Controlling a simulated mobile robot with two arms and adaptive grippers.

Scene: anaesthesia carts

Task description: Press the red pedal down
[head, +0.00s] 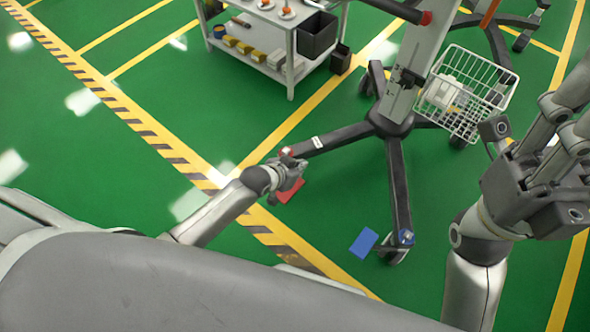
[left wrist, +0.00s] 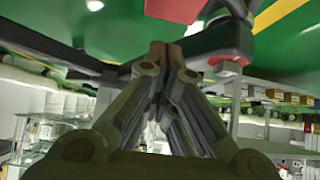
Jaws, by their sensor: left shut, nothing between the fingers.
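The red pedal (head: 290,191) is a flat red plate low over the green floor, near the end of the left foot of a wheeled stand. My left gripper (head: 296,172) is shut and empty just above it in the head view and hides part of it. Whether they touch cannot be told. In the left wrist view the closed fingertips (left wrist: 167,52) point up at a red plate (left wrist: 178,9) at the top edge, with a small gap in the picture. My right gripper (head: 540,118) is open and empty at the right of the head view, away from the pedal.
A blue plate (head: 363,242) lies beside the stand's front foot (head: 399,190). The stand's left foot (head: 333,138) runs close behind my left gripper. A wire basket (head: 467,92) hangs on the stand. A white shelf cart (head: 290,62) stands farther back. Open floor lies left.

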